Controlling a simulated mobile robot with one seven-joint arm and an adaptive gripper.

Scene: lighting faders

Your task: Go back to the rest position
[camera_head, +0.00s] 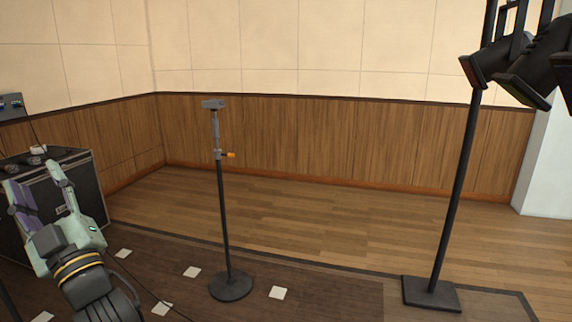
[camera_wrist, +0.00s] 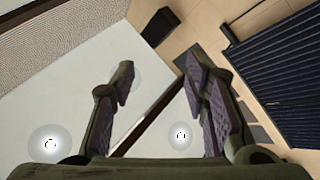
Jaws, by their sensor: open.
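My gripper (camera_head: 38,198) is at the lower left of the head view, with its two fingers spread and nothing between them. It is in front of a dark road case (camera_head: 88,196) with light metal edges. In the wrist view my gripper (camera_wrist: 160,90) also shows open and empty, with purple ridged pads on its fingers. The wrist view looks past the fingers at a pale surface with round lights.
A thin stand (camera_head: 223,210) with a round base rises in the middle. A taller stand (camera_head: 459,190) with black stage lights (camera_head: 530,75) is at the right. A small control box (camera_head: 11,106) is at the far left. Floor between the stands is mostly clear, with white squares (camera_head: 277,293).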

